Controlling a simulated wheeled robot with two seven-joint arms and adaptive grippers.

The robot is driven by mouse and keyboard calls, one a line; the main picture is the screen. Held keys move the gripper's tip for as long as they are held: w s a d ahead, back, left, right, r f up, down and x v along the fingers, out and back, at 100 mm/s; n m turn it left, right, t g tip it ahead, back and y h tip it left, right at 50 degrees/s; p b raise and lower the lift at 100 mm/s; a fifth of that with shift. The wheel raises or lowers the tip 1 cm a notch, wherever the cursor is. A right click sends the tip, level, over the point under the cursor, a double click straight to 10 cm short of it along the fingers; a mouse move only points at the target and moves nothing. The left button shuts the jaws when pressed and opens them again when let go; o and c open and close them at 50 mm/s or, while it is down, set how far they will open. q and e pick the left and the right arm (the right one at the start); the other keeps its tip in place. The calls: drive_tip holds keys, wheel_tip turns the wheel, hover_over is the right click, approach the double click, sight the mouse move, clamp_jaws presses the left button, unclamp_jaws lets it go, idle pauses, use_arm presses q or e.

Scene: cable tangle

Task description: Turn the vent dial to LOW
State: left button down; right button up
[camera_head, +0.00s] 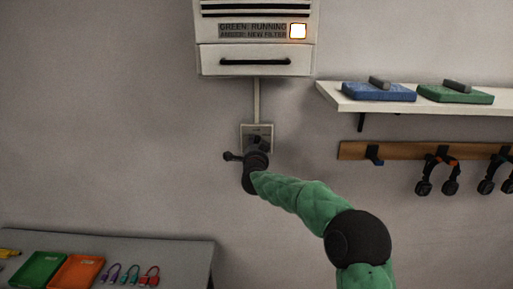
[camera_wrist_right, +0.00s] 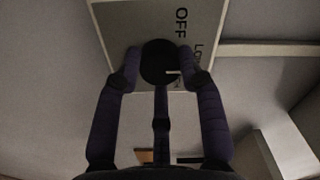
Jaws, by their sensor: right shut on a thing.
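The vent dial's pale plate (camera_head: 262,129) is on the wall below the vent unit. In the right wrist view the black round dial (camera_wrist_right: 158,61) sits on this plate (camera_wrist_right: 130,20), with OFF and part of LOW printed near it. A short white mark shows at the dial's lower right edge; I cannot tell exactly which label it points to. My right gripper (camera_head: 255,149) is at the plate, its fingers shut on the dial from both sides. It also shows in the right wrist view (camera_wrist_right: 160,75). My left gripper is not in view.
The vent unit (camera_head: 258,62) above has a lit amber-white lamp (camera_head: 298,31). A shelf (camera_head: 350,103) with blue and green cases and a hook rail (camera_head: 400,153) with headsets are at right.

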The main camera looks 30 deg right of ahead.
drive_tip(key=shift+f, duration=0.1)
drive_tip(key=o, duration=1.2)
drive_tip(key=shift+c, duration=0.2)
drive_tip(key=v, duration=1.2)
